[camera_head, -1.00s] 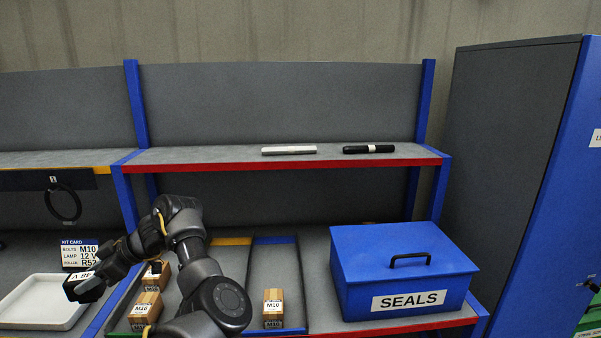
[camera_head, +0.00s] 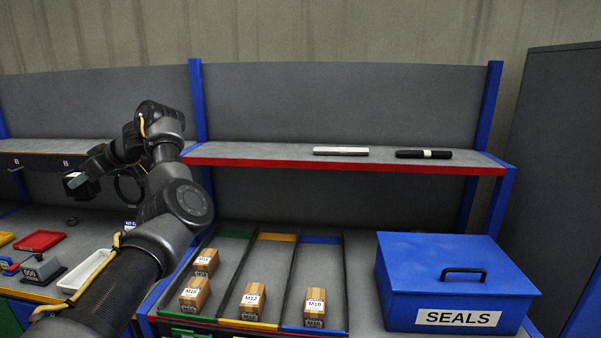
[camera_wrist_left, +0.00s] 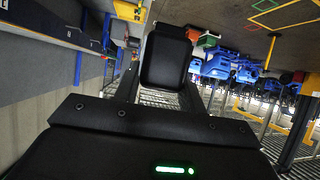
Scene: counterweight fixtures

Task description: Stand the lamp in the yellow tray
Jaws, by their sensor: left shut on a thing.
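My left gripper (camera_head: 86,183) is raised at the left, in front of the left bay and above its lower shelf. It is shut on a small black block with a pale label, the lamp (camera_head: 73,181); the label is too small to read now. In the left wrist view a dark block (camera_wrist_left: 166,60) stands out beyond the gripper body; I cannot tell whether it is the lamp or the fingers. The yellow tray (camera_head: 6,238) lies at the far left edge, partly cut off, and looks empty. My right gripper is not in view.
A red tray (camera_head: 40,240) and a white tray (camera_head: 80,274) lie near the yellow one. A grey device (camera_head: 42,271) stands in front of them. A black ring (camera_head: 130,187) hangs behind my arm. Lanes with labelled wooden blocks (camera_head: 252,300) and a blue SEALS box (camera_head: 455,278) stand right.

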